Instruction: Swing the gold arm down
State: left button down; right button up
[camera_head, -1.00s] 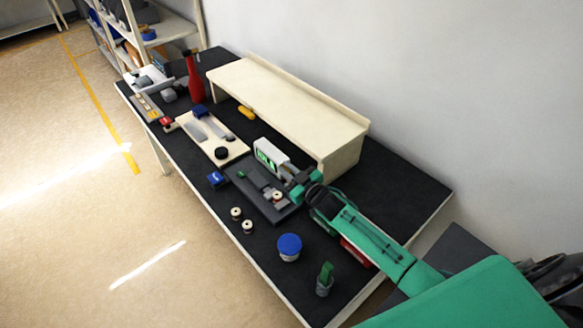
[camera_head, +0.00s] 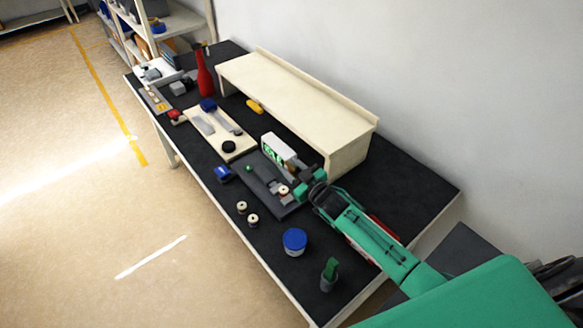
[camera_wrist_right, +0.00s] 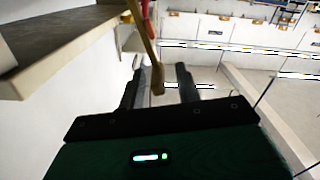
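A dark grey base plate (camera_head: 262,180) lies on the black-topped table, with a white box with a green display (camera_head: 277,150) at its back. My right gripper (camera_head: 297,178) is low at the near right end of this device. In the right wrist view a slim gold-brown arm (camera_wrist_right: 148,48) slants down from the top edge, with its thicker end between the fingers. My right gripper (camera_wrist_right: 159,88) is open, its two dark fingers apart on either side of that end. I cannot tell whether either finger touches it. The gold arm is not distinct in the head view. My left gripper is not in view.
A wooden raised shelf (camera_head: 300,95) stands along the wall behind the device. A red bottle (camera_head: 205,75), a light board (camera_head: 207,139), two small spools, a blue-lidded tub (camera_head: 294,241) and a cup with a green item (camera_head: 329,274) share the table. The table's right end is mostly clear.

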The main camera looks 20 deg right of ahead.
jog(key=b+v, duration=0.3)
jog(key=v, duration=1)
jog(key=shift+s+d+b, duration=0.2)
jog(key=shift+s+b, duration=0.15)
jog(key=shift+b, duration=0.05)
